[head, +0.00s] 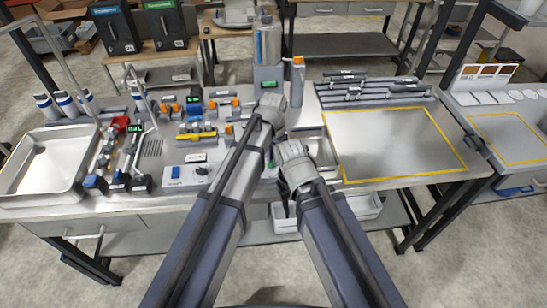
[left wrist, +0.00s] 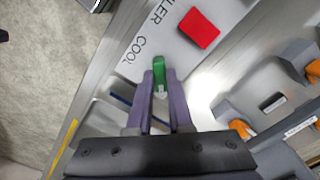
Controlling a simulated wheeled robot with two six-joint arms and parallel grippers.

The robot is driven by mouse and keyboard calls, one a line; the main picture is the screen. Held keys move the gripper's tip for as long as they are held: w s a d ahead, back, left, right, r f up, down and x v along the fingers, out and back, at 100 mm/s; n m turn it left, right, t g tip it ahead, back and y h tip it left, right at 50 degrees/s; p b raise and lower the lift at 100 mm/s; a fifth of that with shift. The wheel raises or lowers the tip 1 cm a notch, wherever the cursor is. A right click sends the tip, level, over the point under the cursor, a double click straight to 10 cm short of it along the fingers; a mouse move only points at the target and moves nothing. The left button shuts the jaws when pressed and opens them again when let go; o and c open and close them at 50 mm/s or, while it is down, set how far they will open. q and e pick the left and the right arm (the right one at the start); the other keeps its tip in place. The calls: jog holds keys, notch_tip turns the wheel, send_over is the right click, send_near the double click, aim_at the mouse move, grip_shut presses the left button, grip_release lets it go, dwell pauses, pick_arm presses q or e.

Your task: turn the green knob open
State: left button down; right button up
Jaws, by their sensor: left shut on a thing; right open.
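A red square (left wrist: 199,27) is on the same front. A steel basin (head: 45,165) is at the left. A bare yellow-edged panel (head: 395,140) is at the right, with dark-handled tools (head: 370,88) behind it.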

pick_arm(q)
jog(key=n, duration=0.4)
jog(key=shift+n, duration=0.3)
jog(key=n, duration=0.4)
jog(key=shift+n, duration=0.3)
jog(key=c, duration=0.8)
grip_release()
jog(key=shift+r, duration=0.15)
notch_tip(320, 180, up, 8)
jog(key=p, duration=0.8)
jog(key=shift+f, duration=0.2)
